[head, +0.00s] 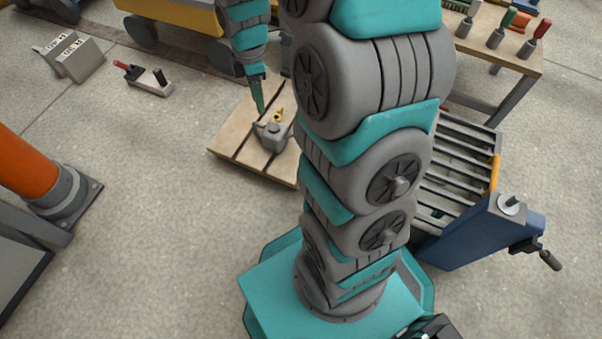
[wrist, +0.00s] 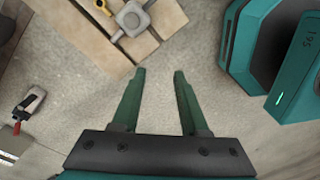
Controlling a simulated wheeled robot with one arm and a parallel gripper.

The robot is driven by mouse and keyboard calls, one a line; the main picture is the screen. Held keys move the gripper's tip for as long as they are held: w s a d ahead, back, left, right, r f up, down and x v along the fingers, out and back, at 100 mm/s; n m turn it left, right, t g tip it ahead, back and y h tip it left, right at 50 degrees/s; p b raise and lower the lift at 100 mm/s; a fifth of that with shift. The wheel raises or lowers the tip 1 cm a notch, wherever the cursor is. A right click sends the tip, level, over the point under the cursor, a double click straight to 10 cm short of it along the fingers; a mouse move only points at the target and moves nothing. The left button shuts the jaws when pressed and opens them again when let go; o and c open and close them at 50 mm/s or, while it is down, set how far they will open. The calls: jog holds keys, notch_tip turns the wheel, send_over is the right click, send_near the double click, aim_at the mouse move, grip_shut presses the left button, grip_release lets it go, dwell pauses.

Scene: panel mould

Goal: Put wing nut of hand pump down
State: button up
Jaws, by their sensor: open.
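The hand pump (head: 274,138) is a small grey body with a spout, standing on a wooden pallet (head: 227,142). In the wrist view the pump (wrist: 131,18) shows at the top edge. A small yellow piece, seemingly the wing nut (head: 278,115), lies close by the pump's far side in the head view. In the wrist view the yellow piece (wrist: 103,7) sits beside the pump, partly cut by the frame edge. My gripper (head: 259,108) appears above the pallet near the pump; its open fingers (wrist: 160,73) show only floor between them.
A grey block with a red-handled lever (head: 150,80) and grey wedges (head: 74,56) stand on the floor at left. An orange post (head: 27,165) is at far left. A blue roller stand (head: 470,235) and a workbench (head: 500,45) are at right.

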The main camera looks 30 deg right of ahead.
jog(key=s+a+r+m, duration=0.1)
jog(key=s+r+m, duration=0.2)
jog(key=s, duration=0.6)
jog(key=s+a+r+m, duration=0.2)
jog(key=s+r+m, duration=0.1)
jog(key=s+m, duration=0.4)
jog(key=s+a+r+m+g, duration=0.1)
jog(key=s+r+m, duration=0.2)
jog(key=s, duration=0.8)
jog(key=m, duration=0.2)
jog(key=shift+s+a+m, duration=0.4)
